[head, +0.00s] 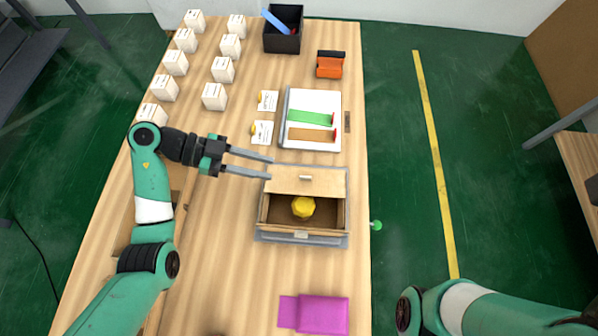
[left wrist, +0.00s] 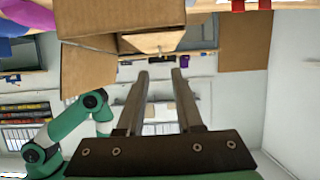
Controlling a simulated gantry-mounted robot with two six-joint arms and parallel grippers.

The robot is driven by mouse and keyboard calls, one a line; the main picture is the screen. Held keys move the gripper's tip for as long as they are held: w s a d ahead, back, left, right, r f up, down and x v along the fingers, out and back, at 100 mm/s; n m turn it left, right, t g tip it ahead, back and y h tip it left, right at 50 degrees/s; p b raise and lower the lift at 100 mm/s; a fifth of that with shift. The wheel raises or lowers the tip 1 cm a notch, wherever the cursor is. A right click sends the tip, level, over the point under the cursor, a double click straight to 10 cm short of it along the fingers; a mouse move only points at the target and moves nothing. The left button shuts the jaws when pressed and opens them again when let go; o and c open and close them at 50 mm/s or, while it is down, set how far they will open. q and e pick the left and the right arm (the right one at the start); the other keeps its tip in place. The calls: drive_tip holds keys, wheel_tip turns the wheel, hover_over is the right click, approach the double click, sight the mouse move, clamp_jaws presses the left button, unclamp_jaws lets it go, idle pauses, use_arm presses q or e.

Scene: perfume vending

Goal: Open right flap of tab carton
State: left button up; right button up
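The tab carton (head: 262,215) is a brown box on the wooden table, standing in a grey frame or tray. Its far flap (head: 325,181) lies toward the far side with a small pale tab on it. The near part of the box is open, with a yellow object (head: 303,206) inside. My left gripper (head: 271,168) is open and empty, its fingertips by the carton's far left corner; contact cannot be told. In the left wrist view its fingers (left wrist: 160,72) are apart, with brown cardboard (left wrist: 90,78) above. My right gripper is not in view; only my right arm shows.
A white tray (head: 302,99) with green and brown strips lies beyond the carton. Several white boxes (head: 214,96), an orange holder (head: 330,67) and a black bin (head: 284,40) stand farther back. A magenta item (head: 323,314) lies near the front. The table left of the carton's near half is clear.

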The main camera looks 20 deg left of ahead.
sight(303, 176)
use_arm(q)
drive_tip(key=b+x, duration=0.2)
drive_tip(key=x, duration=0.7)
drive_tip(key=shift+d+f, duration=0.1)
drive_tip(key=shift+d, duration=0.1)
drive_tip(key=shift+w, duration=0.1)
clamp_jaws()
idle(0.8)
